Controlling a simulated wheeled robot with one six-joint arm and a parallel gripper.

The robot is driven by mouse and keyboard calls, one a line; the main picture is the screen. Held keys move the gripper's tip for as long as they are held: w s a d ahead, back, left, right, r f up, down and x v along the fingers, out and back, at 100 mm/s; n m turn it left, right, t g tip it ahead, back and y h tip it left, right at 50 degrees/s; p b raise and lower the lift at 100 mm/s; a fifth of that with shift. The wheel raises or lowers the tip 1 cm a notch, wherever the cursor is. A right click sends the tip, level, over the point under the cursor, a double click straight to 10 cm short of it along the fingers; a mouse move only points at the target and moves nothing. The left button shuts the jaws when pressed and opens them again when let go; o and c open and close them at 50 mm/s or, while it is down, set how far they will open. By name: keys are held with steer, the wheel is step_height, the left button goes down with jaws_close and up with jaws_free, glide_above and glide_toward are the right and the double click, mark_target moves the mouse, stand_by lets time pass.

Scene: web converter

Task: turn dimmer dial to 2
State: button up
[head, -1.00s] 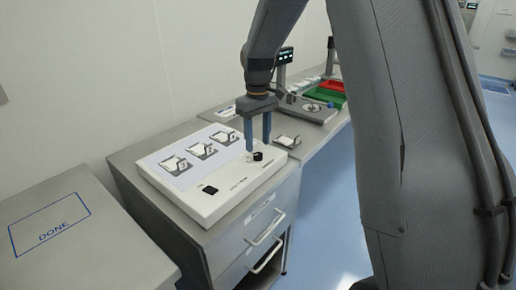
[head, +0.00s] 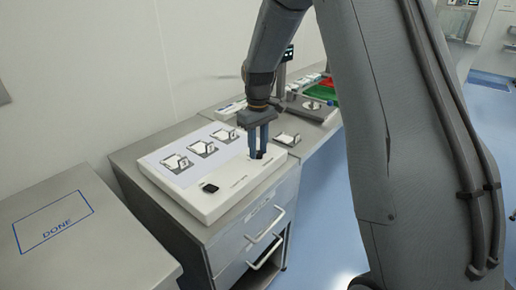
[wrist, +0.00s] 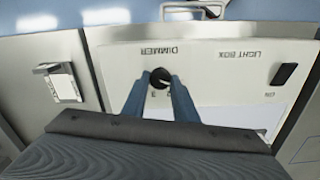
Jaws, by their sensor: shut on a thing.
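The black dimmer dial (wrist: 159,78) sits on the white light box panel (wrist: 215,70), under the printed word DIMMER, which appears upside down in the wrist view. My gripper (wrist: 160,84) points at the panel with its two blue fingers on either side of the dial, shut on it. In the head view my gripper (head: 258,155) reaches down to the right end of the light box (head: 222,200), and its fingers hide most of the dial. Digits are printed near the dial, partly hidden by the fingers; I cannot read the pointer's setting for certain.
A black light box switch (head: 210,188) is at the panel's front left. Another holder (head: 286,140) lies on the bench to the right. A table marked DONE (head: 55,228) is at left.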

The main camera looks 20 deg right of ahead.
mark_target(258, 152)
steer(key=shift+m, duration=0.3)
steer(key=m, duration=0.3)
steer(key=shift+m, duration=0.3)
steer(key=shift+w+r+m, duration=0.1)
steer(key=shift+m, duration=2.1)
steer(key=o, duration=1.1)
steer(key=shift+c, duration=0.2)
step_height(258, 152, up, 8)
steer(key=shift+f+b, duration=0.1)
steer(key=shift+b, duration=0.85)
